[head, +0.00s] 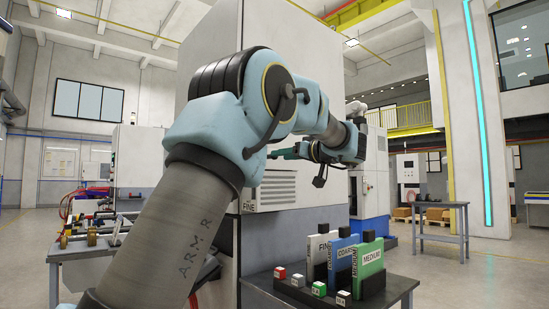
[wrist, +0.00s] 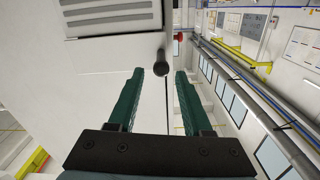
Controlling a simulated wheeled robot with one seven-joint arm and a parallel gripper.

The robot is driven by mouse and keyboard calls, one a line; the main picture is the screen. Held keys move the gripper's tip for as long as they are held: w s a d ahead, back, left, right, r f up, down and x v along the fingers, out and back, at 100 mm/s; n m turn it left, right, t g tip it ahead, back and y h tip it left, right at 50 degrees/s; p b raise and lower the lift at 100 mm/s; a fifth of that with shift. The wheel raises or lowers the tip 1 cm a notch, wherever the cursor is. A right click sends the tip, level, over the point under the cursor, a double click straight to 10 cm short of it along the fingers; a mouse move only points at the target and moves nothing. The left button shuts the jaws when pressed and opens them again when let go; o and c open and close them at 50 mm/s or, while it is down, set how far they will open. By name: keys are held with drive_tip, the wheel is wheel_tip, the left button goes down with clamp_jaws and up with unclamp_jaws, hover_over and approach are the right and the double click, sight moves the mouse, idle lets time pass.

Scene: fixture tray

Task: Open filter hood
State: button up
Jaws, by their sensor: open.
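The filter hood looks to be the pale front section of the tall machine, with a louvred vent (head: 278,188) and a "FINE" label (head: 249,206). The vent also shows at upper left in the wrist view (wrist: 110,14). A dark round-ended handle (wrist: 161,66) stands out from the pale surface, between my fingertips in the picture. I cannot tell whether it is between them in depth. My gripper (wrist: 160,76) has green fingers, is open and holds nothing. In the head view my gripper (head: 284,154) is beside the machine front, partly hidden by my arm.
Filters marked FINE (head: 318,246), COARSE (head: 346,252) and MEDIUM (head: 372,257) stand in a dark rack on a table (head: 402,286), with small labelled blocks. A red knob (wrist: 180,37) lies beyond the handle. A cluttered bench (head: 70,252) is at left.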

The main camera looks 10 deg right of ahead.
drive_tip(key=p+x, duration=0.2)
drive_tip(key=x, duration=0.6)
drive_tip(key=shift+w+a+f+p, duration=0.1)
drive_tip(key=shift+a+p, duration=0.05)
drive_tip(key=shift+p, duration=0.2)
clamp_jaws()
idle(0.9)
